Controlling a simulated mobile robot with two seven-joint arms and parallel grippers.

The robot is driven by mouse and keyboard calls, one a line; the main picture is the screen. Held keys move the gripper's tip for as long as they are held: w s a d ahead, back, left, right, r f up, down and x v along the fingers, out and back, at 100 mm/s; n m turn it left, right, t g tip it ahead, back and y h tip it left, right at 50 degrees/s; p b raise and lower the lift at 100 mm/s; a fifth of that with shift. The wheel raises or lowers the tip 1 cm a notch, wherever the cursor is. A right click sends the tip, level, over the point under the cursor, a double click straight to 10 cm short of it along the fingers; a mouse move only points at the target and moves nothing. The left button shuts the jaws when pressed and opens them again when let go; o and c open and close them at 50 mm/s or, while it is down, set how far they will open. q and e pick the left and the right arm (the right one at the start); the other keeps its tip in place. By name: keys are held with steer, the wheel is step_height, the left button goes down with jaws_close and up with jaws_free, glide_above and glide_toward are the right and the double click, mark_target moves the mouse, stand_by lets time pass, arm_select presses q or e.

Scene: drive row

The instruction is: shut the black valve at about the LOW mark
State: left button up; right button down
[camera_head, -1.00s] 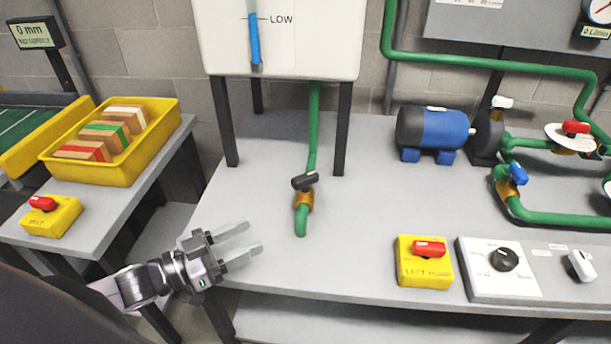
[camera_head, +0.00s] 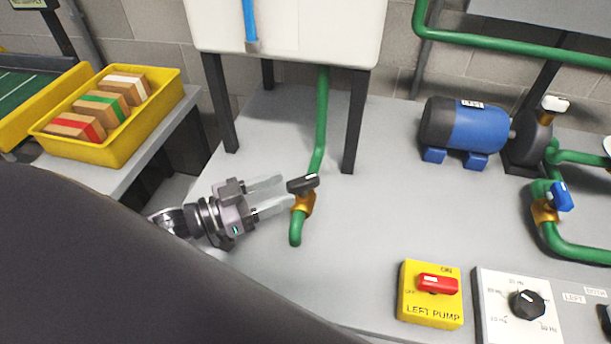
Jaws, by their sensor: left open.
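The black valve handle (camera_head: 303,184) sits on a brass body (camera_head: 305,204) in the green outlet pipe (camera_head: 321,120) below the white tank (camera_head: 315,30). The handle lies across the pipe in the picture, its right end tipped slightly up. My left gripper (camera_head: 287,191) is open just left of the valve. Its fingertips point right, close to the handle's left end and the brass body; I cannot tell whether they touch. A blue level column (camera_head: 250,22) shows on the tank front. The LOW mark is out of view now. My right gripper is not in view.
The blue motor pump (camera_head: 465,128) stands at the right on the grey bench (camera_head: 370,225). The yellow LEFT PUMP switch box (camera_head: 430,306) and a dial panel (camera_head: 500,330) are at front right. Black tank legs (camera_head: 355,120) flank the pipe. A yellow crate of blocks (camera_head: 160,110) is at left.

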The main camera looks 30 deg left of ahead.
mark_target(319, 176)
arm_select(q)
steer(key=shift+x, duration=3)
steer(key=c, duration=1)
